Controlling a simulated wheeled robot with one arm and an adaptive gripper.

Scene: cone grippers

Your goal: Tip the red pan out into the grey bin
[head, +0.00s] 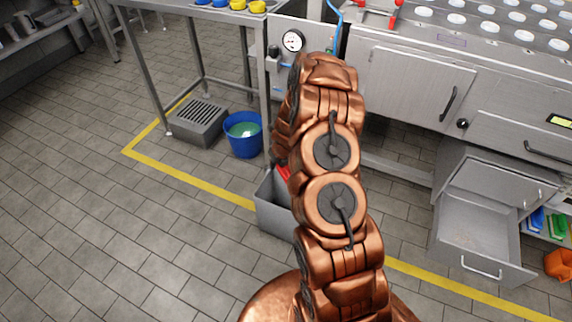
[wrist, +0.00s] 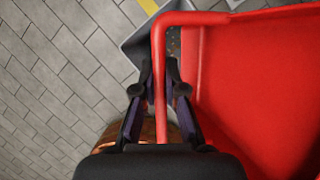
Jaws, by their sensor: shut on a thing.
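The red pan (wrist: 262,90) fills the right side of the wrist view; its visible inner surface looks bare. My gripper (wrist: 159,85) is shut on its red bar-like handle, with one dark finger on each side. In the head view only a small red piece of the pan (head: 283,172) shows beside my copper arm, and my gripper is hidden behind the arm. The grey bin (head: 273,219) stands on the floor below, partly covered by my arm. Part of its rim shows beyond the handle in the wrist view (wrist: 137,44). The pan's exact tilt is unclear.
A blue bucket (head: 245,143) and a grated grey box (head: 199,122) stand left of the bin, near a steel table. A steel counter with cabinets (head: 412,85) is behind, with an open drawer (head: 482,232) at right. The tiled floor at left is clear.

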